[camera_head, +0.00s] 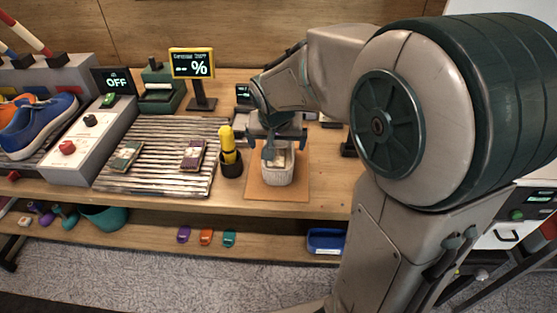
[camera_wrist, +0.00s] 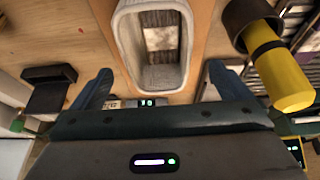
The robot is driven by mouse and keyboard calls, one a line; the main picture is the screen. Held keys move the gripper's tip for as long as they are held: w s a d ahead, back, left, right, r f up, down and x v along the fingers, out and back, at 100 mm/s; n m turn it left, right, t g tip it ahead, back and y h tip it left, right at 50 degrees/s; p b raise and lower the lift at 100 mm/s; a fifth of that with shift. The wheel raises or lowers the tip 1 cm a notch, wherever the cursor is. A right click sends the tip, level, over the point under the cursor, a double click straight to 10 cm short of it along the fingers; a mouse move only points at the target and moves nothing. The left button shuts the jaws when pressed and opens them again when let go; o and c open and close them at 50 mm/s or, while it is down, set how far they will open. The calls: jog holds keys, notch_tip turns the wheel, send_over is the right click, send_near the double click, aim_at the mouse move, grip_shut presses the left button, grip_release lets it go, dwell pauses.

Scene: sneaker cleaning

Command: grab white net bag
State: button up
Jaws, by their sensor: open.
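The white net bag appears as a white, open-topped, rounded box shape (camera_head: 278,175) on a tan board in the head view. In the wrist view its pale rim (camera_wrist: 122,48) shows at the top centre, with a grey and brown inside. My gripper (camera_head: 276,146) is above the bag and overlaps its back part in the head view. Contact between fingers and bag cannot be made out.
A yellow-handled tool in a dark cup (camera_head: 231,164) stands close left of the bag. A slatted rack (camera_head: 160,175) holds two small packets. A percent display (camera_head: 192,66) stands behind. The tan board (camera_head: 265,191) is bare in front of the bag.

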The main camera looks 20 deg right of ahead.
aim_at(279, 155)
jog(key=shift+x, duration=2.65)
jog(key=shift+d, duration=0.2)
jog(key=shift+c, duration=0.4)
jog(key=c, duration=1)
